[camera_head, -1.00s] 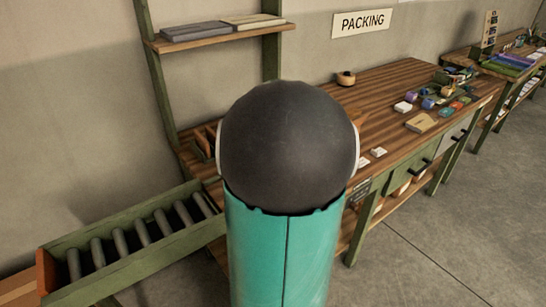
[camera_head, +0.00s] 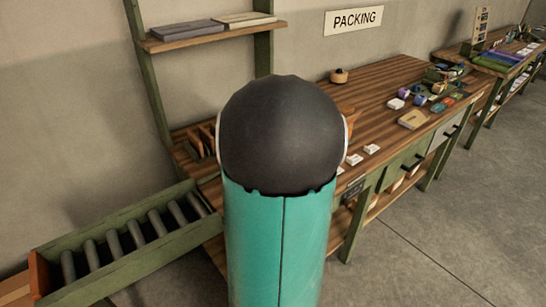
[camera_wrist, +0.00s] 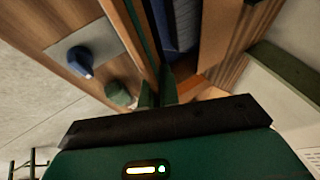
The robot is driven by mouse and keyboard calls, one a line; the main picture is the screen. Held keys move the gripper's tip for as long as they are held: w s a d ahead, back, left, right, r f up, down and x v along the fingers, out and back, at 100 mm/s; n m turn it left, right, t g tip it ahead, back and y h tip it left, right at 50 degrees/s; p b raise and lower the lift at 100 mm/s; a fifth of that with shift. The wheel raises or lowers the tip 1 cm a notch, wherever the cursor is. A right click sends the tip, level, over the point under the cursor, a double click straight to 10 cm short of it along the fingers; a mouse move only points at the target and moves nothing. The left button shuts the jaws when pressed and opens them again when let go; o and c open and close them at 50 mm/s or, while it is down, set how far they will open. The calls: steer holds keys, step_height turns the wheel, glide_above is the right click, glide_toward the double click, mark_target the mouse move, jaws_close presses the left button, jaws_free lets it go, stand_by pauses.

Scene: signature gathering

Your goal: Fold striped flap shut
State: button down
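No striped flap can be made out in either view. An orange-brown box-like piece (camera_head: 348,120) shows on the bench just right of my arm's dark round joint, which hides most of it. In the wrist view, an orange-brown panel (camera_wrist: 214,38) stands beside a dark blue surface (camera_wrist: 178,25); I cannot tell whether these belong to the box with the flap. My gripper (camera_wrist: 158,88) shows as two dark green fingers close together, near the lower end of the blue surface. Contact is unclear, and I see nothing clearly held. The head view hides the gripper behind my arm.
The wooden packing bench (camera_head: 388,92) carries small white cards (camera_head: 354,160), a tan box (camera_head: 412,120) and a round wooden item (camera_head: 339,76). A roller conveyor (camera_head: 125,240) stands at left, below a shelf (camera_head: 215,36). The wrist view shows a blue knob (camera_wrist: 81,64). Floor at right is clear.

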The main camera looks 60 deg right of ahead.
steer(key=shift+w, duration=0.15)
steer(key=g+y, duration=0.1)
steer(key=w+n+g, duration=0.1)
steer(key=g, duration=0.1)
steer(key=shift+w+d+r+y, duration=0.2)
steer(key=shift+d+y, duration=0.1)
steer(key=shift+y, duration=0.1)
steer(key=g+y, duration=0.1)
steer(key=g, duration=0.1)
steer(key=w+n+g+y, duration=0.1)
steer(key=g, duration=0.2)
steer(key=w+d+f+g+y, duration=0.1)
steer(key=g, duration=0.2)
steer(key=shift+w+d+n, duration=0.1)
steer(key=shift+w+n, duration=0.1)
steer(key=shift+n, duration=0.2)
steer(key=shift+w+d+f+g+y, duration=0.15)
steer(key=shift+f+g+y, duration=0.15)
steer(key=shift+g+y, duration=0.45)
steer(key=shift+g, duration=0.25)
